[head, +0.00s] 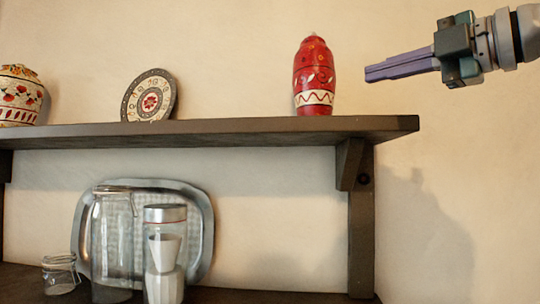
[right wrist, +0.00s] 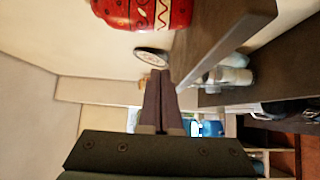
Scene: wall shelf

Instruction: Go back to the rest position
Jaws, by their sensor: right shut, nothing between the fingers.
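My right gripper (head: 368,74) comes in from the right in the head view, level with the red vase and apart from it. Its purple fingers are together and empty. In the right wrist view the shut fingers (right wrist: 159,75) point away from the camera. The red patterned vase (head: 314,80) stands upright near the right end of the upper shelf (head: 230,133). In the right wrist view the vase (right wrist: 140,12) is at the top, cut off by the frame. My left gripper is in neither view.
A decorated plate (head: 150,96) leans on the wall on the upper shelf, with a patterned jar (head: 20,98) at far left. Below stand a silver tray (head: 202,215), glass jars (head: 112,240) and a lidded container (head: 165,262). The wall right of the shelf is clear.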

